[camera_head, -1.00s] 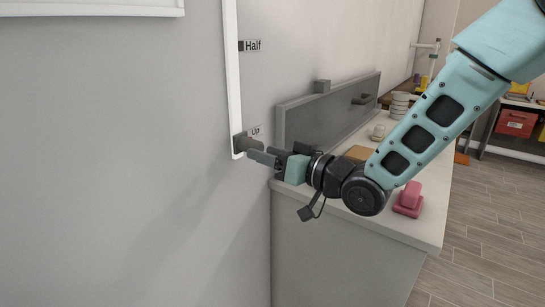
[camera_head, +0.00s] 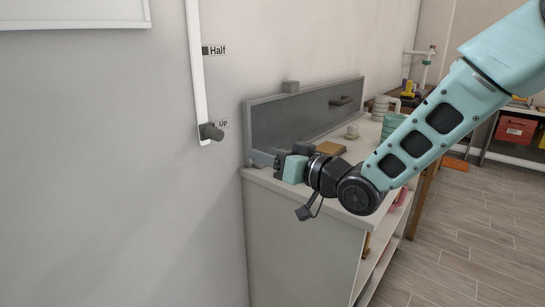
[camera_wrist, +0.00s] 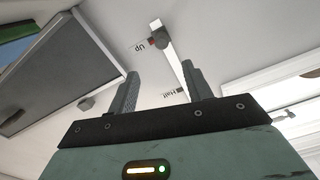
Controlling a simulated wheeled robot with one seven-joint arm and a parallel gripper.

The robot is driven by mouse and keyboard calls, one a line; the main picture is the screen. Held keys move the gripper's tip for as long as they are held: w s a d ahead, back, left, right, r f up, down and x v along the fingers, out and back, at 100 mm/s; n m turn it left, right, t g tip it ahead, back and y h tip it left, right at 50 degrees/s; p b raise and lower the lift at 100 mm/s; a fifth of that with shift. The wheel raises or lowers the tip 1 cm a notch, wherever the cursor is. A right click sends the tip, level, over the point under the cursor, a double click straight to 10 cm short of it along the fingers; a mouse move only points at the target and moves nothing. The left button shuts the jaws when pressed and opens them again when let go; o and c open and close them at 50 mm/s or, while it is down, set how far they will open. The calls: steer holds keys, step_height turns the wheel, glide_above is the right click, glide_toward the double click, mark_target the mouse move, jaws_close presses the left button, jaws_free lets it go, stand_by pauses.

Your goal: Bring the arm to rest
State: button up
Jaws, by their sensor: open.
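My gripper (camera_head: 262,158) is at the end of my teal arm, which reaches in from the right in the head view. In the wrist view my gripper (camera_wrist: 161,88) has its two fingers apart with nothing between them. In the head view it is above the near left corner of the white counter, to the right of the wall slider's dark knob (camera_head: 211,131) and apart from it. The knob sits at the "Up" label, at the lower end of the white rail (camera_head: 197,75). The knob also shows in the wrist view (camera_wrist: 159,39), beyond the fingers.
A grey panel (camera_head: 300,118) with a handle stands along the wall at the back of the counter (camera_head: 290,190). Open floor (camera_head: 450,250) lies to the right.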

steer(key=s+d+g+h+p, duration=0.3)
steer(key=s+d+h, duration=0.1)
steer(key=s, duration=0.7)
steer(key=s+d+g+h+p, duration=0.4)
steer(key=s+d, duration=0.3)
steer(key=s, duration=0.4)
steer(key=s+d+g+h+p, duration=0.3)
steer(key=s+d+h, duration=0.2)
steer(key=s, duration=0.5)
steer(key=shift+s+d+r+g+h, duration=0.4)
steer(key=shift+d, duration=0.1)
